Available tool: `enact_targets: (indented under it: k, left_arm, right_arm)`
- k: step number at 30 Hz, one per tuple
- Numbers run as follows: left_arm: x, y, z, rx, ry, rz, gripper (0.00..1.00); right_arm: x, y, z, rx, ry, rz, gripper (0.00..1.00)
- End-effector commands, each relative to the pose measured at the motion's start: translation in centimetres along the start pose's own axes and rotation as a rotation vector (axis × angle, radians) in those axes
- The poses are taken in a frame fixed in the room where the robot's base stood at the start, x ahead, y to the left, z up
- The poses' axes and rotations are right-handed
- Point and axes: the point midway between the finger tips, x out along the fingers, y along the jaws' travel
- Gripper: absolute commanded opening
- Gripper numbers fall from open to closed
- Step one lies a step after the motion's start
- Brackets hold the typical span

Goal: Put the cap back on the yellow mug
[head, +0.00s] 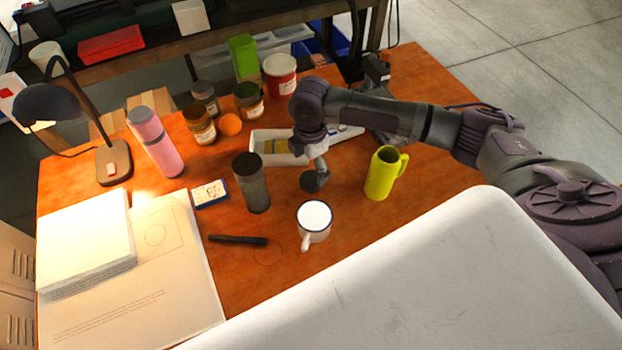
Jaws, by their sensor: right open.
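The tall yellow-green mug (379,177) stands upright on the orange wooden desk, its handle towards the right. Its top looks dark and open. A small dark round piece (308,183), which may be the cap, is on the desk left of the mug, partly hidden by my right gripper. My right gripper (321,178) is open and points down right beside this piece. I cannot tell whether they touch. My left gripper is not in view.
A white enamel mug (314,222) and a dark grey tumbler (251,184) stand close in front and left. A white tray (268,150) lies behind the gripper. A pink bottle (157,145), jars, a lamp (113,160) and papers (85,240) fill the left side.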

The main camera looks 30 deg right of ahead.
Motion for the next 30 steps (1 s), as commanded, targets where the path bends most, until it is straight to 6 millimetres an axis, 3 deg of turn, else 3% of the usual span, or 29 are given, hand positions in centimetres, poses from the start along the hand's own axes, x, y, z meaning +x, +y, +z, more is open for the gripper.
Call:
enact_targets:
  k: [4,13,25,30]
  left_arm:
    - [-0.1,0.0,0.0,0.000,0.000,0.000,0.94]
    - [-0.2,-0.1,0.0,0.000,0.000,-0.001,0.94]
    - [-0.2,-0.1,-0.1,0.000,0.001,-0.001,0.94]
    - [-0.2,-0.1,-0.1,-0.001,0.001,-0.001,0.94]
  right_arm:
    - [1.0,0.0,0.0,0.001,0.000,-0.002,0.92]
    - [5.1,0.0,0.0,0.000,0.000,-0.001,0.92]
    - [5.5,0.0,0.0,0.000,0.000,0.000,0.92]
    - [5.5,0.0,0.0,0.000,0.000,0.000,0.64]
